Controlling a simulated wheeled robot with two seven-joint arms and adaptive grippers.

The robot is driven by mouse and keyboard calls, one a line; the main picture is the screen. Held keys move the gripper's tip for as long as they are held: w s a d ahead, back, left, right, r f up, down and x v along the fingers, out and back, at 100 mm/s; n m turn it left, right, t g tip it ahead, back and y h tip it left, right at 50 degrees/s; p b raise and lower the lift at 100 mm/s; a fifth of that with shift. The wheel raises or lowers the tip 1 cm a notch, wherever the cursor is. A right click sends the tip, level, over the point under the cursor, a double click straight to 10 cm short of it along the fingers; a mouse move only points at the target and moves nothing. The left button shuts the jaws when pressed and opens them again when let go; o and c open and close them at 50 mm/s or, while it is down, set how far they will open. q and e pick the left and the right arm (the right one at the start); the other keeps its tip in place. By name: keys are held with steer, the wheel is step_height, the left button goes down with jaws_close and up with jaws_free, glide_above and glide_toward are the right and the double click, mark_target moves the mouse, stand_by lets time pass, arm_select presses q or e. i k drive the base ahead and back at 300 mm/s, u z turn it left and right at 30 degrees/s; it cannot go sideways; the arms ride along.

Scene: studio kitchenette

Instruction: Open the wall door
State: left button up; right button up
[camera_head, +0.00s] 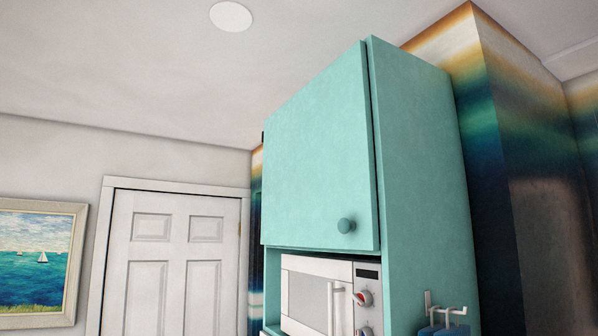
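A teal wall cabinet stands in the middle of the head view. Its flat teal door (318,160) faces left and looks shut, with a narrow dark gap along its right edge. A round teal knob (346,225) sits near the door's lower right corner. A dark bit at the door's left edge may be a hinge. Neither of my grippers shows in this view.
A white microwave (312,293) with red-marked knobs sits in the open bay under the cabinet door. Hooks (445,309) holding something blue are on the cabinet's right side panel (422,170). A white panelled room door (165,262) and a framed seascape (40,262) are at left.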

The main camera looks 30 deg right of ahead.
mark_target(320, 191)
steer(key=z, duration=1.5)
steer(key=k, duration=0.1)
steer(key=u, duration=0.25)
